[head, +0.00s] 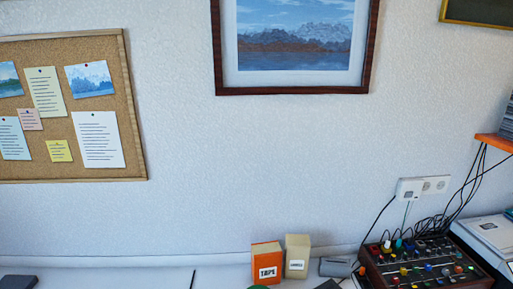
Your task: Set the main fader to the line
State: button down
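A mixer (425,268) with a dark panel, wooden sides and several coloured knobs stands at the lower right of the head view. Its lower part is cut off by the frame's bottom edge. I cannot make out which control is the main fader, and no line for it can be told at this size. My gripper is not in view.
An orange box marked TAPE (267,263) and a beige box (297,256) stand left of the mixer, beside a grey cylinder (335,267). Black cables (463,195) hang behind the mixer from an orange shelf (494,142). A white device (490,236) is at its right.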

aim_at(457, 268)
jog(key=z, duration=0.95)
